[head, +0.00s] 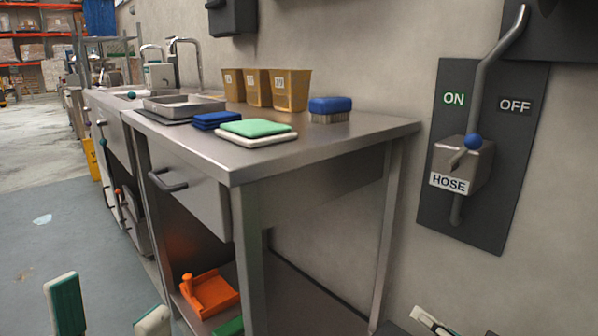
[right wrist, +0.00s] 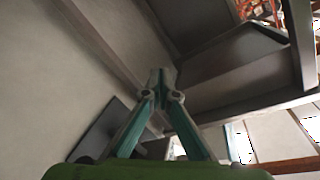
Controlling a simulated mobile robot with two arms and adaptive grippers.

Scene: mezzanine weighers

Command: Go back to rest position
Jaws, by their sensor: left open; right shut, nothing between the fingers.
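My left gripper (head: 107,297) shows at the bottom left of the head view. Its two white and green fingers stand well apart with nothing between them, in front of the steel workbench (head: 330,143). My right gripper (head: 432,322) just enters at the bottom of the head view, right of the bench and below the hose panel (head: 490,215). In the right wrist view its teal fingers (right wrist: 163,80) meet at the tips and hold nothing. Most of both arms is out of view.
On the bench are several yellow tubs (head: 290,91), a blue brush (head: 330,104), green and white cloths (head: 256,128), blue cloths (head: 217,119) and a metal tray (head: 184,105). An orange item (head: 210,293) lies on the lower shelf. The floor (head: 50,240) at left is open.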

